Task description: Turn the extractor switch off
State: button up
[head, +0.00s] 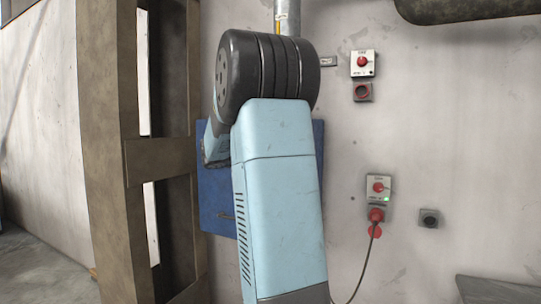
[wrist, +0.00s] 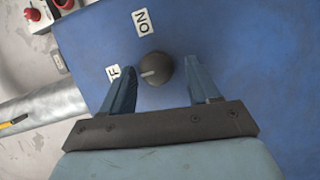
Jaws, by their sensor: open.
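The extractor switch is a round dark knob (wrist: 160,67) on a blue panel (wrist: 250,80) in the wrist view. Its pale pointer line points left, towards a white label (wrist: 113,73) partly hidden by a finger, of which an F can be read. A white ON label (wrist: 143,22) sits above the knob. My gripper (wrist: 161,65) is open, with one finger on each side of the knob and visible gaps to both. Contact cannot be seen. In the head view the blue panel (head: 214,200) shows behind my arm, which hides the knob and my gripper.
Red switch boxes (head: 363,63) and (head: 378,188) hang on the wall to the right, the lower with a green light and a cable. A small grey box (head: 429,218) is beside it. A metal pipe (wrist: 30,108) runs next to the panel. A brown frame (head: 115,160) stands left.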

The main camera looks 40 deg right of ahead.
jog(key=a+r, duration=0.1)
jog(key=a, duration=1.2)
jog(key=shift+a, duration=0.4)
jog(key=s+a+f+t+y, duration=0.2)
jog(key=s+a+f+y, duration=0.3)
jog(key=s+a, duration=0.3)
jog(key=s+a+f+t+y, duration=0.1)
jog(key=s+a+f+y, duration=0.5)
jog(key=s+a, duration=0.2)
jog(key=s+a+f+n+t+y, duration=0.1)
jog(key=s+a+f+t+y, duration=0.1)
jog(key=s+a+f+y, duration=0.3)
jog(key=s+a+y, duration=0.1)
jog(key=s+a, duration=0.2)
jog(key=s, duration=0.3)
jog(key=shift+f+t, duration=0.2)
jog(key=shift+t, duration=0.1)
